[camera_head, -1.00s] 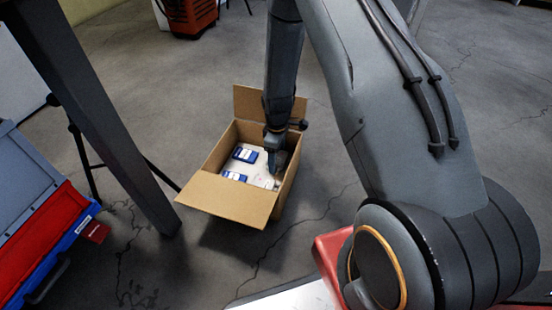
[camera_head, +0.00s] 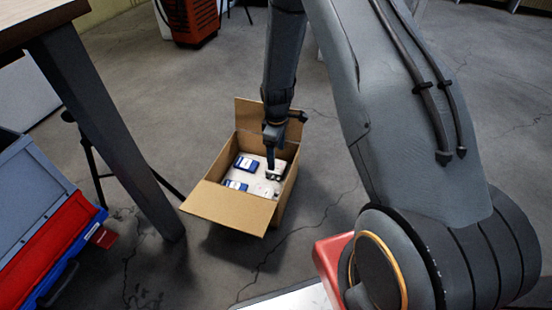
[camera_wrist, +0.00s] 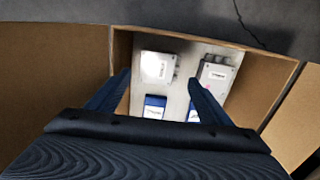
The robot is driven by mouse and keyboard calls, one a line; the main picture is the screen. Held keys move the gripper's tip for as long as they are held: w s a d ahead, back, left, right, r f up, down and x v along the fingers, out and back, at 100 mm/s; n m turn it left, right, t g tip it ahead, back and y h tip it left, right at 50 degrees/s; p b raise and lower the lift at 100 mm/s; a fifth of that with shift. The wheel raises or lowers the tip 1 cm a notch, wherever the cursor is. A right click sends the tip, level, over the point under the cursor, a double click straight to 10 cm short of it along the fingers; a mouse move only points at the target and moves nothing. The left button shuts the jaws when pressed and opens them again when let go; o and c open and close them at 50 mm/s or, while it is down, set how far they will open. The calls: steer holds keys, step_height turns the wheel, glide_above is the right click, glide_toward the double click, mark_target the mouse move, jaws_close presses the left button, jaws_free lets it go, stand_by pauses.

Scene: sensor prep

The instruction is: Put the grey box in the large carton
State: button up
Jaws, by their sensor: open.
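The large carton (camera_head: 228,205) stands open on the floor with its flaps spread; its brown wall also shows in the wrist view (camera_wrist: 275,85). Two pale grey boxes lie inside it: one (camera_wrist: 158,66) at left and one (camera_wrist: 215,76) at right in the wrist view. In the head view one grey box (camera_head: 278,172) lies just by my gripper (camera_head: 270,163). I cannot tell which is the task's one. In the wrist view my gripper (camera_wrist: 160,80) is open, its fingers apart over the carton, with nothing visibly held between them.
Two blue items (camera_head: 246,163) also lie in the carton. A table with a dark leg (camera_head: 110,140) and a red and blue case (camera_head: 45,235) stand at left. An orange-red machine (camera_head: 190,18) is at the back. Floor right of the carton is clear.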

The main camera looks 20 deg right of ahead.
steer(key=s+a+r+p, duration=0.1)
steer(key=s+a+r, duration=0.4)
steer(key=r, duration=0.4)
steer(key=s+a+r+m, duration=0.1)
steer(key=s+a+r, duration=0.2)
steer(key=a+r, duration=0.5)
steer(key=s+a+r+p, duration=0.1)
steer(key=s+a+r, duration=0.35)
steer(key=r, duration=0.55)
steer(key=s+a+r, duration=0.1)
steer(key=s+r, duration=0.2)
steer(key=s, duration=0.5)
steer(key=s+a+r+m+y, duration=0.1)
steer(key=s+a+r, duration=0.1)
steer(key=s+r, duration=0.2)
steer(key=s+a+r+m, duration=0.1)
steer(key=s+a+r, duration=0.1)
steer(key=s, duration=0.9)
steer(key=shift+s+r, duration=0.35)
steer(key=shift+r, duration=0.5)
steer(key=shift+r, duration=0.1)
steer(key=shift+d+r+m+y+p, duration=0.15)
steer(key=shift+r+m+y+p, duration=0.3)
steer(key=shift+r+p, duration=0.85)
